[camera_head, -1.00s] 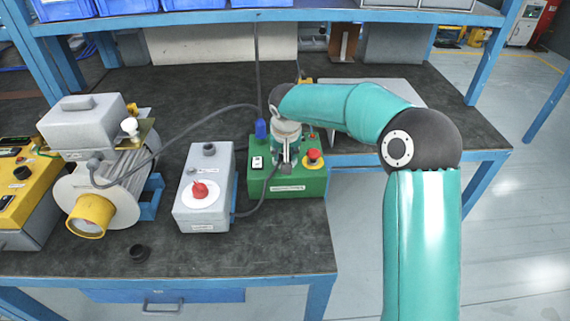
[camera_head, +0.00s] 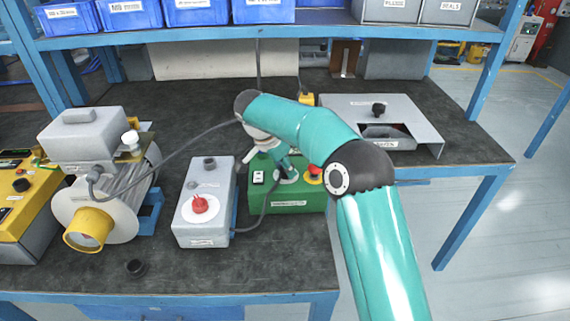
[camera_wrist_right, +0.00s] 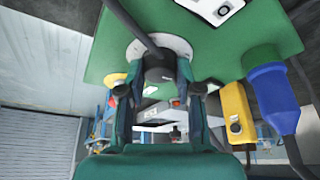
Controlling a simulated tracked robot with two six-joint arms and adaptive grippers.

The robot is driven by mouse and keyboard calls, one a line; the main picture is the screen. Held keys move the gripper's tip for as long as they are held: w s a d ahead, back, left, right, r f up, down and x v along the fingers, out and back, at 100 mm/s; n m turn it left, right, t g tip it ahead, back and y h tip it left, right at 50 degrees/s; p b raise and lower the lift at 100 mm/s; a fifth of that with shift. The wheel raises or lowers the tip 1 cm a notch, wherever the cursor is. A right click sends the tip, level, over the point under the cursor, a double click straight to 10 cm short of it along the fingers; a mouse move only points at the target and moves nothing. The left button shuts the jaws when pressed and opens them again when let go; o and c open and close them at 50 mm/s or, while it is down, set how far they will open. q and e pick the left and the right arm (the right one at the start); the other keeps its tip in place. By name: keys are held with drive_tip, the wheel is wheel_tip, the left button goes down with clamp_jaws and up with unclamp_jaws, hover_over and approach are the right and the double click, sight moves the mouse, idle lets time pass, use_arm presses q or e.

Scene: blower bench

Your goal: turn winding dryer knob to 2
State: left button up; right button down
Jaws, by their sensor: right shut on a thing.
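The green box (camera_head: 290,198) stands at the middle of the bench, with a round white dial (camera_head: 287,177) on top. My right gripper (camera_head: 285,168) reaches down to this dial from the upper left, tilted. In the right wrist view my right gripper (camera_wrist_right: 160,92) is shut on a dark knob (camera_wrist_right: 160,68) in front of the white dial (camera_wrist_right: 178,46). The knob's pointer and the dial marks are not readable, and the box label is too small to read. My left gripper is not in view.
Beside the dial are a white switch (camera_head: 258,177) and a red stop button (camera_head: 315,170). A grey box with a red knob (camera_head: 199,204) stands left. A dark cable crosses the green box's front. A blue plug (camera_wrist_right: 270,90) is close in the wrist view. The front right bench is clear.

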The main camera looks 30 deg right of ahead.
drive_tip(key=shift+w+r+m+g+p, duration=0.1)
drive_tip(key=shift+r+m+g+p, duration=0.25)
drive_tip(key=shift+m+p, duration=0.45)
drive_tip(key=m+g+p, duration=0.1)
drive_tip(key=m+p, duration=0.3)
drive_tip(key=p, duration=0.1)
drive_tip(key=m+g+y+p, duration=0.1)
drive_tip(key=m+g+p, duration=0.1)
drive_tip(key=m+p, duration=0.2)
drive_tip(key=shift+w+m+y+p, duration=0.15)
drive_tip(key=shift+m+y+p, duration=0.15)
drive_tip(key=shift+p, duration=0.6)
drive_tip(key=shift+f+m+p, duration=0.25)
drive_tip(key=shift+m+p, duration=0.45)
drive_tip(key=shift+p, duration=0.25)
drive_tip(key=c, duration=0.8)
unclamp_jaws()
drive_tip(key=shift+f, duration=0.1)
drive_tip(key=shift+g, duration=0.25)
